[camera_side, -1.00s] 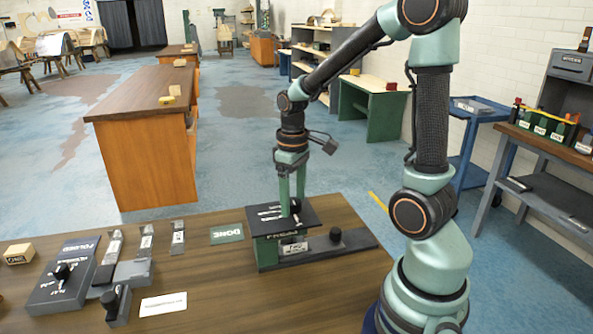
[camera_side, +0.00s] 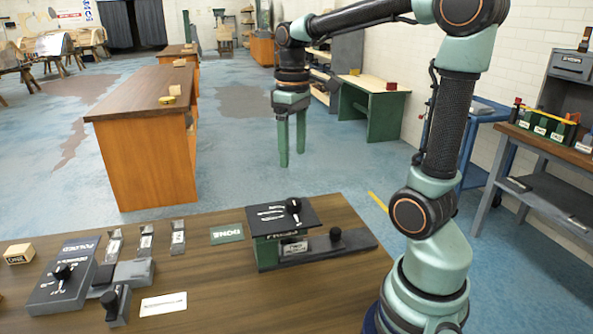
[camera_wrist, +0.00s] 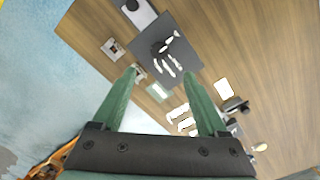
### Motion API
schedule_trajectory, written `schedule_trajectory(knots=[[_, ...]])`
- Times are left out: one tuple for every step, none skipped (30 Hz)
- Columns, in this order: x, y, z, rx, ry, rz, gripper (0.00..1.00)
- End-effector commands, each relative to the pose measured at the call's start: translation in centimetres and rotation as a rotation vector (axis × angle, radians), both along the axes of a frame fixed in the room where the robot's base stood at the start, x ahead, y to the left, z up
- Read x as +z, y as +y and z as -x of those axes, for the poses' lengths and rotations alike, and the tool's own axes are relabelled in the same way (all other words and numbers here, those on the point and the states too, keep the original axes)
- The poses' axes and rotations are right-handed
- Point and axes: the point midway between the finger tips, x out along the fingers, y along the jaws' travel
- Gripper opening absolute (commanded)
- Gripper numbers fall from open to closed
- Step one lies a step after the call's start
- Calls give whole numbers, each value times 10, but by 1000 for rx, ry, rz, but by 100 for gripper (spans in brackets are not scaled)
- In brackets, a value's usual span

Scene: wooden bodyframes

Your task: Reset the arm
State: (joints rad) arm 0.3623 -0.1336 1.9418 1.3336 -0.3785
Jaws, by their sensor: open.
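My gripper (camera_side: 292,160) is open and empty, raised well above and behind the table in the side view. Its two green fingers point down. In the wrist view my gripper (camera_wrist: 162,74) has its fingers spread, with the table below. The press-like fixture (camera_side: 280,214), with a dark top plate, a black knob and pale marks, stands on the wooden table (camera_side: 215,275). It is below and apart from the fingers. The fixture's dark plate (camera_wrist: 178,40) shows beyond the fingertips in the wrist view.
A dark panel with a knob (camera_side: 62,280), small metal blocks (camera_side: 146,240), a green DONE card (camera_side: 227,233), a white card (camera_side: 163,304) and a wooden block (camera_side: 18,253) lie on the table. An orange workbench (camera_side: 150,150) stands behind. The air around my gripper is clear.

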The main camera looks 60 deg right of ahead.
Motion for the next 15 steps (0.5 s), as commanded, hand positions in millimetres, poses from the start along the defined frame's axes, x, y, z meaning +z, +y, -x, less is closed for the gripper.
schedule_trajectory(knots=[[0, 0, 0, 0, 0, 0, 76], [0, 0, 0, 0, 0, 0, 76], [0, 0, 0, 0, -1, 0, 76], [0, 0, 0, 0, -2, 1, 76], [0, 1, 0, 0, -6, 2, 76], [1, 4, 0, 1, -15, 6, 76], [1, 7, 0, 2, -25, 9, 76], [1, 11, 1, 3, -39, 13, 76], [2, 18, 2, 3, -63, 21, 76], [2, 24, 2, 5, -85, 26, 76], [2, 31, 3, 4, -112, 32, 76], [2, 41, 5, 4, -150, 38, 76], [2, 48, 6, 4, -180, 41, 76], [1, 55, 8, 3, -210, 43, 76], [1, 65, 9, 2, -251, 44, 76]])
